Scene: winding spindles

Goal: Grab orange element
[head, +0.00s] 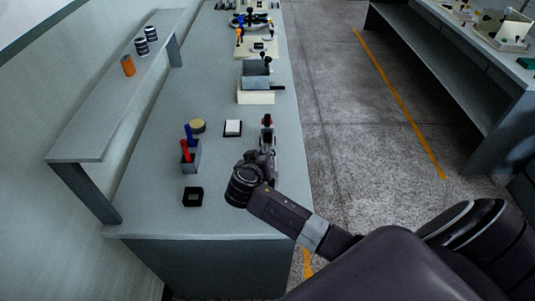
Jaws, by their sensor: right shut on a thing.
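An orange cylinder (128,66) stands on the raised grey shelf at the left, near two dark cylinders with light bands. My right gripper (267,132) is over the right side of the workbench, well apart from that cylinder. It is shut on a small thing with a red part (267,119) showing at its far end. The rest of that thing is hidden by the gripper or too small to make out. My left gripper is not in view.
On the workbench (220,220) are a grey holder with red and blue handles (190,156), a black block (193,197), a tan round piece (197,126) and a white-topped square (233,128). Boxes and fixtures stand farther back. Another bench is across the aisle at right.

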